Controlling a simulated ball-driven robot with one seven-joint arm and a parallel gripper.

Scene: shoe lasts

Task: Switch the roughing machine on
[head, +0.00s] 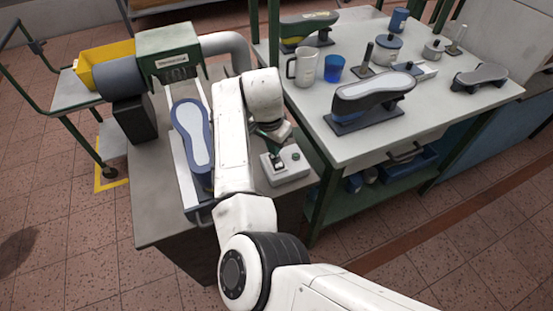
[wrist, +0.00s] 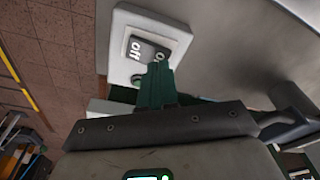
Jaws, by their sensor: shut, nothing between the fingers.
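The roughing machine (head: 165,58) has a green housing and a grey duct, at the back of a grey bench. A pale switch box (head: 290,174) sits at the bench's right side, with a small green round part on top. In the wrist view, a white plate holds a dark switch (wrist: 146,50) marked "off". My gripper (head: 275,157) is over the left part of the switch box. In the wrist view, its green fingers (wrist: 158,72) are together and empty, their tips at the switch's lower edge. I cannot tell whether they touch it.
A blue shoe with a pale sole (head: 192,136) lies on the machine's slide, left of my arm. The table (head: 440,125) to the right carries shoes, a white mug (head: 303,67), a blue cup (head: 334,68) and pots. A yellow bin (head: 100,58) stands at the left.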

